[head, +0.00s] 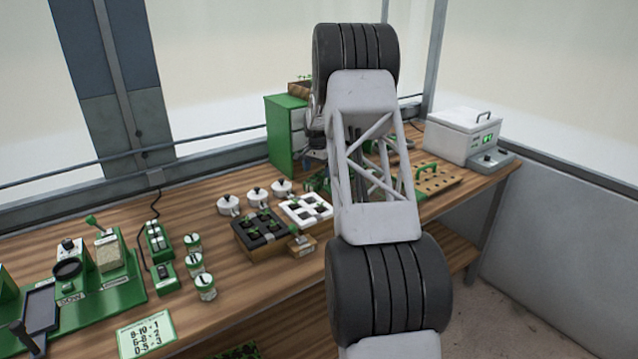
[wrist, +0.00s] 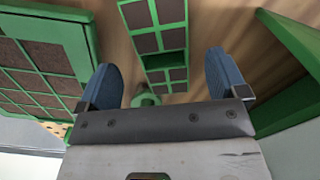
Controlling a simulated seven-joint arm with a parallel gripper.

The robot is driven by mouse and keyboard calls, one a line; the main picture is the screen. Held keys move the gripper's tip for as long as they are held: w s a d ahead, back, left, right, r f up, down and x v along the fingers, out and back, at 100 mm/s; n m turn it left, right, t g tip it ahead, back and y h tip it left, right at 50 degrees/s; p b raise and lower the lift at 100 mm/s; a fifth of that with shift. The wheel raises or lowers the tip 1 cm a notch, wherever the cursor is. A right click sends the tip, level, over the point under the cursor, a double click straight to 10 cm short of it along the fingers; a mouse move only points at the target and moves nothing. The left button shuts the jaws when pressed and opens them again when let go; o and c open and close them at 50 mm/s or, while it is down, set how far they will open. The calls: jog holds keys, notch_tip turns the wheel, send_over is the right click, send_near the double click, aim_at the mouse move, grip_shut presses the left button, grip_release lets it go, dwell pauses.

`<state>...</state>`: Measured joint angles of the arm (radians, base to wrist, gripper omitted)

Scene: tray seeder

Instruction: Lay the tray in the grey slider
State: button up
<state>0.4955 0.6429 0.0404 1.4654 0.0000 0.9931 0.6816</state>
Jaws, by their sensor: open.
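In the wrist view, my gripper (wrist: 160,75) is open, its two blue fingers apart with nothing held between them. A narrow green tray-like piece with brown square cells (wrist: 166,60) lies ahead of and between the fingers. A larger green celled tray (wrist: 40,62) lies to the left. I cannot tell which of these is the tray meant. In the head view, my arm hides most of the area around the gripper. A dark grey flat piece (head: 40,306), probably the slider, sits on the green seeder base (head: 105,292) at far left, with a black handle in front.
A black seedling tray (head: 262,240) and a white one (head: 305,212) stand mid-bench, near white lidded pots (head: 257,198). Small jars (head: 195,264) stand farther left. A green cabinet (head: 283,140) is behind; a white box (head: 462,137) is at right. A green wall (wrist: 290,45) edges the wrist view.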

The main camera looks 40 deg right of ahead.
aim_at(317, 179)
jog(key=shift+f, duration=0.1)
jog(key=shift+w+f, duration=0.1)
jog(key=shift+f, duration=2.35)
jog(key=c, duration=1.2)
jog(key=shift+o, duration=0.2)
jog(key=shift+r, duration=0.15)
notch_tip(317, 179, up, 7)
jog(key=shift+f, duration=0.2)
jog(key=s, duration=1.8)
